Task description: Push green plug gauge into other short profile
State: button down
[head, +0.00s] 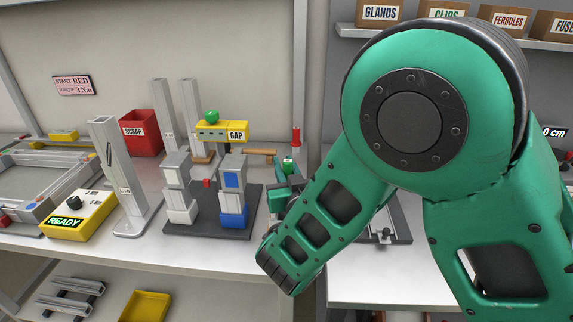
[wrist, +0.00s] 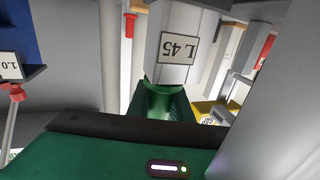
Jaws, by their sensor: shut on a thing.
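The green plug gauge (head: 288,164) is a small green cylinder with a white mark, beside the dark fixture plate in the head view. My gripper (head: 284,186) is shut on it, mostly hidden behind my arm. In the wrist view a curved green part (wrist: 163,104), likely the gauge, shows just past my gripper's dark edge. Behind it stands a pale profile labelled L 45 (wrist: 176,25); I cannot tell whether they touch. Two upright profiles, left (head: 161,105) and right (head: 187,100), stand at the back of the bench in the head view. Their end openings are not clear.
A dark plate (head: 208,225) carries two clamp blocks, grey (head: 178,188) and blue-marked (head: 232,190). A yellow GAP gauge (head: 237,131), red scrap bin (head: 142,134), another upright profile (head: 117,180), yellow READY box (head: 80,217) and red-topped piece (head: 296,138) crowd the bench.

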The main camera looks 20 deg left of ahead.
jog(key=shift+f, duration=0.1)
jog(key=c, duration=1.5)
grip_release()
jog(key=shift+v, duration=5.3)
jog(key=shift+d, duration=0.1)
jog(key=shift+w, duration=0.1)
